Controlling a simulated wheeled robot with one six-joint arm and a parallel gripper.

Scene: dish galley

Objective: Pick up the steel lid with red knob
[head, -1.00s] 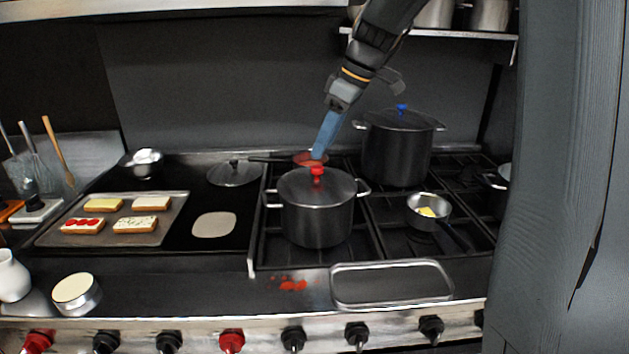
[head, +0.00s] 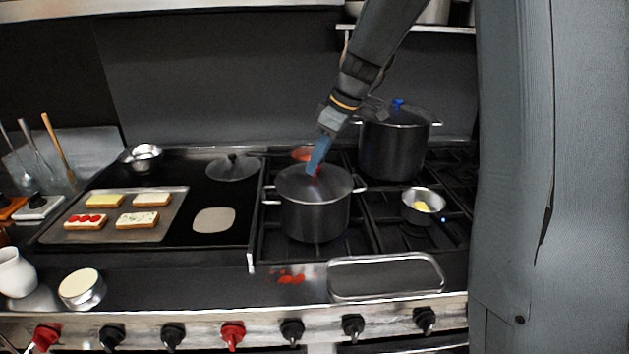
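The steel lid with red knob (head: 296,183) sits on a large dark pot (head: 315,217) on the stove, in the middle of the head view. Its red knob (head: 315,173) is partly hidden by my gripper. My gripper (head: 316,168) comes down from the upper right, with its blue fingers at the knob. I cannot tell from this view whether the fingers are open or closed around the knob. The lid looks level on the pot rim.
A taller pot with a blue-knobbed lid (head: 398,117) stands behind right. A small saucepan (head: 421,204) is at right. A tray of toasts (head: 180,216) and another lid (head: 233,168) lie left. An empty steel tray (head: 387,277) is in front.

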